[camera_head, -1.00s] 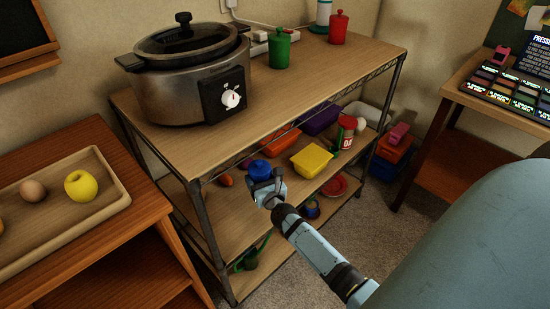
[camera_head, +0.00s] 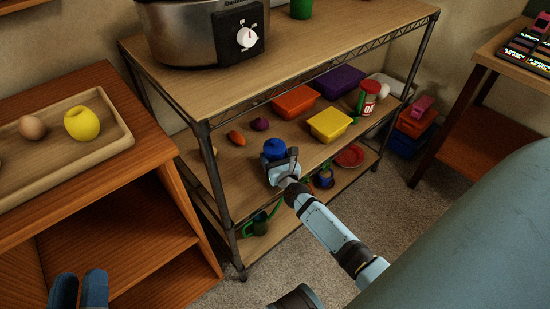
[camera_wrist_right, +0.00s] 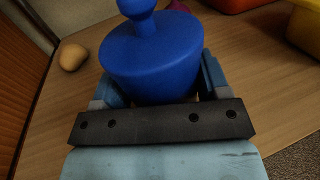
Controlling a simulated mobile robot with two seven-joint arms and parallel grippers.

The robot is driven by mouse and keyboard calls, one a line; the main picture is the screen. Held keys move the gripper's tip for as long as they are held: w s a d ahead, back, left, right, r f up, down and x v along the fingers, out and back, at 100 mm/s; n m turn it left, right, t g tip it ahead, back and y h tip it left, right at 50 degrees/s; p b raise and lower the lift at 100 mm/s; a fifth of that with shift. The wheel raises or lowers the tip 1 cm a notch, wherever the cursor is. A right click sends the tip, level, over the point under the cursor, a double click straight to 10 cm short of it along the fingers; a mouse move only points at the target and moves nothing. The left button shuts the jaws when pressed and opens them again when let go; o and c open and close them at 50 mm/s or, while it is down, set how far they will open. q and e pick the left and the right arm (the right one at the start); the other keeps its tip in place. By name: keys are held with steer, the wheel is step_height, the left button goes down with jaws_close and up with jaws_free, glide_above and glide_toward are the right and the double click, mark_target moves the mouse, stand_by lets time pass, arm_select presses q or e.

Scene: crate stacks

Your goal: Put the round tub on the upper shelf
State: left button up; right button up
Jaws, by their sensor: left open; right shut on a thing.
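The round tub looks like the blue lidded pot with a knob (camera_head: 274,149) at the front of the rack's middle board (camera_head: 228,165). My right gripper (camera_head: 283,168) is shut on its sides. In the right wrist view the tub (camera_wrist_right: 152,55) sits between both fingers, knob upward, over a wooden board. I cannot tell whether its base touches the board. The rack's top board (camera_head: 330,45) is above, and a lower board (camera_head: 275,222) is below. My left gripper (camera_head: 78,290) is open and empty at the bottom left, in front of the wooden cabinet.
The middle board also holds an orange box (camera_head: 295,101), a yellow box (camera_head: 330,125), a purple box (camera_head: 340,82), a red can (camera_head: 368,97) and small vegetables. A slow cooker (camera_head: 200,35) stands on the top board. A rack post (camera_head: 213,175) is left of the tub.

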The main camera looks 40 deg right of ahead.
steer(key=shift+f, duration=0.1)
steer(key=o, duration=0.9)
